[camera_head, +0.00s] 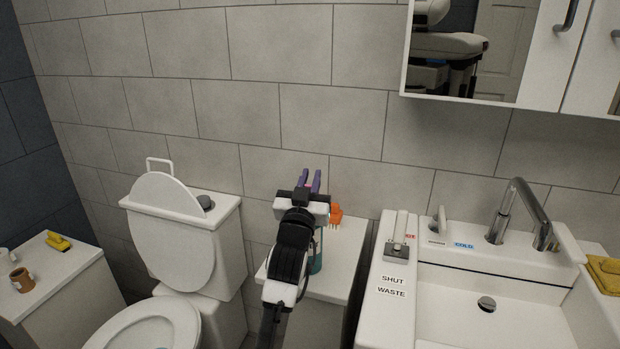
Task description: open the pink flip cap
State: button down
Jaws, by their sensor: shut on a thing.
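My gripper (310,182) is over the small white cabinet (336,262) between the toilet and the sink. Its two purple fingers point up and away from me, with a bit of the pink flip cap (308,186) showing between them. The gripper is shut on the pink cap. A teal bottle (316,256) stands on the cabinet, partly hidden behind my arm. My arm and wrist hide most of the cap, so I cannot tell its lid's angle.
An orange item (336,216) sits just right of my gripper by the wall. The toilet (182,240) with its lid raised is at left. The sink (500,300) with a tall faucet (519,212) is at right. A mirror cabinet (540,50) hangs above.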

jog(key=g+p, duration=0.1)
jog(key=p, duration=0.1)
jog(key=w+g+p, duration=0.1)
jog(key=shift+w+d+r+g+p, duration=0.15)
jog(key=shift+d+r+g+p, duration=0.05)
jog(key=shift+g+p, duration=0.2)
jog(key=shift+w+f+g+y+p, duration=0.3)
jog(key=shift+f+g+p, duration=0.25)
jog(key=shift+g+p, duration=0.3)
jog(key=c, duration=1.4)
grip_release()
jog(key=shift+o, duration=0.2)
jog(key=b+v, duration=0.3)
jog(key=v, duration=1)
jog(key=shift+s+b, duration=0.4)
